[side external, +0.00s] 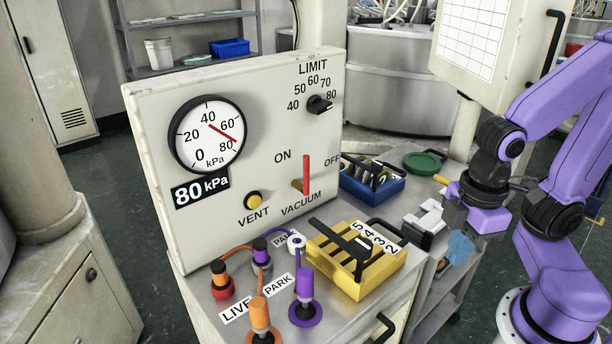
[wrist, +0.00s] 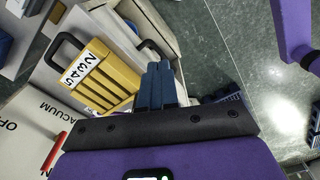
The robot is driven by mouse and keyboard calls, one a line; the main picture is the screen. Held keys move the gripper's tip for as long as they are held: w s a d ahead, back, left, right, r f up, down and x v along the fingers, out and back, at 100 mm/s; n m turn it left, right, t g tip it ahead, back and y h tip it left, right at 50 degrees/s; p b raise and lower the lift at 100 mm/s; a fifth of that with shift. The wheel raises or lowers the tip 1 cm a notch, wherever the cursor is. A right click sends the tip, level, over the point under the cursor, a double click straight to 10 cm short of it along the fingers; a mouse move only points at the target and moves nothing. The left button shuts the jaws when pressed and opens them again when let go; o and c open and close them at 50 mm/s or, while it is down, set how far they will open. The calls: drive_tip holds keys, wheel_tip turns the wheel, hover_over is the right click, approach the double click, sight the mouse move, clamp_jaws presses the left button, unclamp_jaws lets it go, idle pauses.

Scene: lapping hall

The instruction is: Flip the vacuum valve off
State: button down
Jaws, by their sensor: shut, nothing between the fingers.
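The vacuum valve's red lever (side external: 306,175) stands about upright on a brass body (side external: 298,187) on the cream panel (side external: 240,160), above the word VACUUM. ON is printed to its upper left and OFF to its right. The red lever also shows at the lower left of the wrist view (wrist: 55,152). My gripper (wrist: 159,68) is shut and empty, its dark blue fingers together. In the side view it is right of the panel, near the cart's right side, well apart from the lever.
A yellow numbered block (side external: 358,262) stands on the cart top in front of the valve. Orange and purple plugs (side external: 260,312) stand to its left. A yellow VENT button (side external: 254,200) and a gauge (side external: 207,135) are on the panel. A blue tray (side external: 372,187) is behind.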

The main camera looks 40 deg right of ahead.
drive_tip(key=w+a+r+m+t+h, duration=0.1)
drive_tip(key=w+a+r+m, duration=0.2)
drive_tip(key=w, duration=0.6)
drive_tip(key=w+a+r+m+t+h, duration=0.2)
drive_tip(key=w+a+r+m, duration=0.1)
drive_tip(key=w, duration=0.7)
drive_tip(key=w+a+r+m+t+h, duration=0.2)
drive_tip(key=w+a+m, duration=0.3)
drive_tip(key=w, duration=0.5)
drive_tip(key=shift+w+a+r, duration=0.2)
drive_tip(key=shift+a+r, duration=0.2)
drive_tip(key=shift+a, duration=0.55)
drive_tip(key=shift+f, duration=0.1)
drive_tip(key=w+d+f, duration=0.5)
drive_tip(key=d+f, duration=0.2)
drive_tip(key=shift+w+d+f, duration=0.15)
drive_tip(key=shift+d+f, duration=0.25)
drive_tip(key=shift+d+m, duration=0.1)
drive_tip(key=shift+m, duration=0.2)
drive_tip(key=shift+d+y, duration=0.15)
drive_tip(key=shift+y, duration=0.35)
